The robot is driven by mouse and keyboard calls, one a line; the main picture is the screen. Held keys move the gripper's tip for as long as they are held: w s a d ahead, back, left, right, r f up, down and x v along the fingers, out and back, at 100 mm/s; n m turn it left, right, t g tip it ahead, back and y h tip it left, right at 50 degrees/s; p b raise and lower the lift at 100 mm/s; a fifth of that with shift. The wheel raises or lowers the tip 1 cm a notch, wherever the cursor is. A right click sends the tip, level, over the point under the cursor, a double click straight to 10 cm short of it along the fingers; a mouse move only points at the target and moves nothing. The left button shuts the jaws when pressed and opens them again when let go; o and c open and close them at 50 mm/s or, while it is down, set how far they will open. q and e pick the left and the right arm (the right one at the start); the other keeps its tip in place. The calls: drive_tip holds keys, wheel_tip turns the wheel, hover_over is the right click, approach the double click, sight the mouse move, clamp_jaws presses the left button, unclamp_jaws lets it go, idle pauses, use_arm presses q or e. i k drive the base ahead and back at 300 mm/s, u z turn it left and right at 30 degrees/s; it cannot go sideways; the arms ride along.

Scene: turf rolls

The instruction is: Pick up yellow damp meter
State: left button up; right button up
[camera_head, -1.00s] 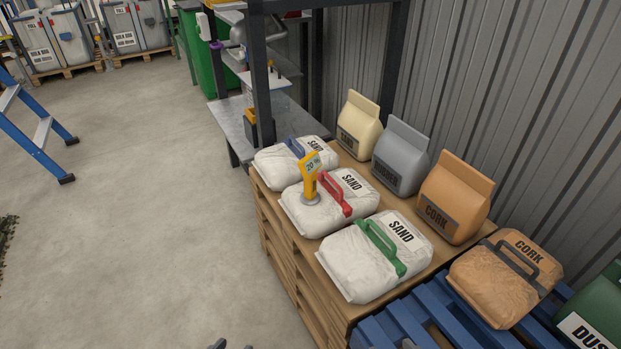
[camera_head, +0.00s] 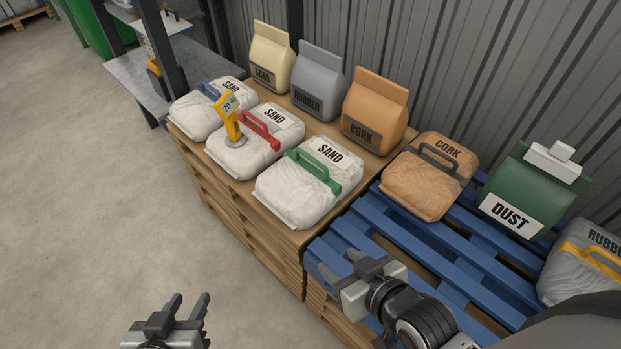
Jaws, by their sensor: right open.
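The yellow damp meter (camera_head: 230,117) stands upright, tilted slightly, on the middle white sand bag (camera_head: 268,149), left of that bag's red handle (camera_head: 262,130). Its round grey base rests on the bag and its screen reads 20. My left gripper (camera_head: 192,296) is at the bottom of the view over the floor, open and empty, well below the meter in the picture. My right gripper (camera_head: 337,261) is open and empty over the near end of the blue pallet, to the lower right of the meter.
Sand bags with a blue handle (camera_head: 208,91) and a green handle (camera_head: 314,167) flank the middle bag on a wooden pallet stack (camera_head: 237,204). Upright bags stand behind. A cork bag (camera_head: 425,185) and green dust container (camera_head: 527,190) sit on the blue pallet (camera_head: 372,213). Floor at left is clear.

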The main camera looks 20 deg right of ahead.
sight(226, 106)
drive_tip(key=u, duration=0.35)
drive_tip(key=k, duration=0.9)
drive_tip(key=u, duration=1.1)
drive_tip(key=i, duration=3)
drive_tip(key=z, duration=1.9)
drive_tip(key=i, duration=1.1)
drive_tip(key=z, duration=1.1)
